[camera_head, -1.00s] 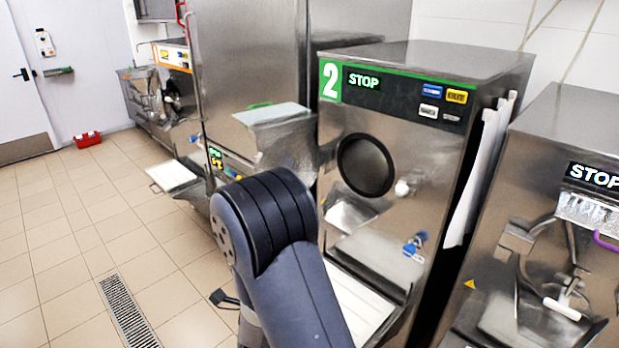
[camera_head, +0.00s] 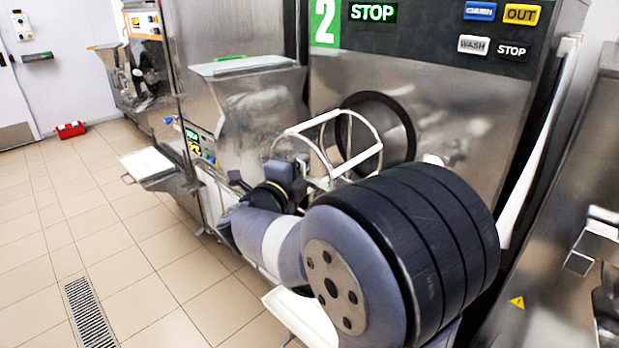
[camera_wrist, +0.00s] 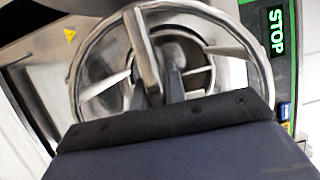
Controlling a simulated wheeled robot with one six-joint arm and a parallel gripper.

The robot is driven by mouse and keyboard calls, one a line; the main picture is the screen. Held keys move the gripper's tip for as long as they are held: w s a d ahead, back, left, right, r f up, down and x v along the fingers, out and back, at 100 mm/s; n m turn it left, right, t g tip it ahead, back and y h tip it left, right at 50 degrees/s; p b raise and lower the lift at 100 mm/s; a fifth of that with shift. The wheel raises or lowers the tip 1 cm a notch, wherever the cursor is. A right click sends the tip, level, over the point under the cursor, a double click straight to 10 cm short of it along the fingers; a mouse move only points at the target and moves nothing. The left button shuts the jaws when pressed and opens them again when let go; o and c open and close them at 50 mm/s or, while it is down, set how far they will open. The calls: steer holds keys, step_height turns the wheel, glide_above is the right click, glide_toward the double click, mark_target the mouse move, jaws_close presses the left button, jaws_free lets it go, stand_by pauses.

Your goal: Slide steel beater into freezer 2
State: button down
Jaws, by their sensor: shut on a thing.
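The steel beater (camera_head: 325,135) is an open cage of pale bars and rings in front of freezer 2 (camera_head: 450,110). Its far end overlaps the dark-rimmed round opening (camera_head: 411,125) in the head view; I cannot tell whether it is inside. My gripper (camera_head: 300,185) is shut on the beater's near side, partly hidden by my arm. In the wrist view the beater's large ring (camera_wrist: 262,75) faces me, with the fingers (camera_wrist: 155,85) at its central bar and the round opening behind it.
Freezer 2's panel carries a green number strip (camera_head: 323,22), a STOP display (camera_head: 372,12) and several buttons. A steel machine with a hopper (camera_head: 245,65) stands close on the left, another machine (camera_head: 600,240) on the right. Tiled floor (camera_head: 130,270) is clear at the left.

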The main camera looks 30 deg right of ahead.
steer(key=shift+w+d+r, duration=0.1)
steer(key=shift+w+d, duration=0.15)
steer(key=shift+d, duration=0.5)
steer(key=shift+w+d, duration=0.2)
steer(key=shift+d, duration=0.5)
steer(key=shift+w+d+r, duration=0.1)
steer(key=shift+w+d, duration=0.15)
steer(key=shift+d, duration=0.5)
steer(key=shift+d, duration=0.1)
steer(key=shift+w+d+b, duration=0.2)
steer(key=shift+w+d, duration=0.1)
steer(key=shift+d, duration=0.55)
steer(key=shift+w+d+b, duration=0.25)
steer(key=shift+w+d, duration=0.05)
steer(key=shift+d, duration=0.6)
steer(key=shift+w+d+b, duration=0.2)
steer(key=shift+w+d, duration=0.1)
steer(key=shift+d, duration=0.55)
steer(key=shift+w+d, duration=0.1)
steer(key=shift+d, duration=0.1)
steer(key=w+d+b, duration=0.1)
steer(key=w+d, duration=0.1)
steer(key=d, duration=0.5)
steer(key=shift+w, duration=0.3)
steer(key=shift+d, duration=0.1)
steer(key=shift+d, duration=0.15)
